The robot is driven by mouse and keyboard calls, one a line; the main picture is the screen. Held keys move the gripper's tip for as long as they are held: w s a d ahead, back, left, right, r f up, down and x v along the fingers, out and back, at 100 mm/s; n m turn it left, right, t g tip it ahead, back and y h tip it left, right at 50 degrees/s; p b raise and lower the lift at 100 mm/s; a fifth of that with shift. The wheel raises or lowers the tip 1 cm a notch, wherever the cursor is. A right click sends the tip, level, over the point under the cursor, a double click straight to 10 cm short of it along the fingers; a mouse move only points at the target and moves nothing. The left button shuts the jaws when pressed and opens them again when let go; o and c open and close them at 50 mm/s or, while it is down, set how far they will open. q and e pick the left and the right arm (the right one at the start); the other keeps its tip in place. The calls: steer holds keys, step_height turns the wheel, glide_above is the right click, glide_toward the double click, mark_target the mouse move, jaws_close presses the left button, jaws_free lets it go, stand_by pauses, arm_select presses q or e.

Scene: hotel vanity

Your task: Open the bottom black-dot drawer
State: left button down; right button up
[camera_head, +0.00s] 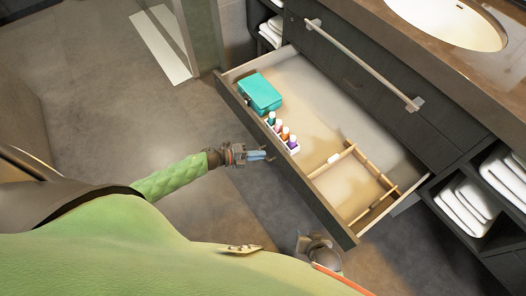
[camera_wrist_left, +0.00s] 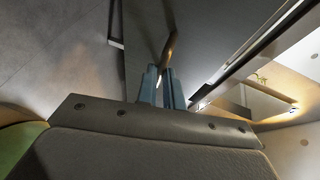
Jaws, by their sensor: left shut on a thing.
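The bottom drawer (camera_head: 300,174) is pulled well out from the dark vanity in the head view. No black dot can be made out on its front. My left gripper (camera_head: 262,155) is at the outer side of the drawer front, near its middle. In the left wrist view its blue fingers (camera_wrist_left: 163,88) are closed together on a thin bronze drawer handle (camera_wrist_left: 170,46). The drawer holds a teal case (camera_head: 260,93), a white rack of small bottles (camera_head: 283,135) and a wooden divider (camera_head: 350,180). My right gripper (camera_head: 318,247) is low in the head view; its fingers cannot be made out.
A closed upper drawer (camera_head: 345,75) with a long metal handle (camera_head: 365,65) is above the open one. The counter has a white basin (camera_head: 450,20). Folded towels (camera_head: 470,205) fill shelves at the right. The floor (camera_head: 110,110) left of the drawer is clear.

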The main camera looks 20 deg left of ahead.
arm_select(q)
steer(key=shift+s+a, duration=0.4)
steer(key=shift+s, duration=0.15)
arm_select(e)
steer(key=shift+s+a+r, duration=0.15)
steer(key=shift+s+r, duration=0.05)
steer(key=shift+r, duration=0.05)
arm_select(q)
steer(key=c, duration=1.5)
jaws_free()
arm_select(e)
steer(key=shift+w, duration=0.15)
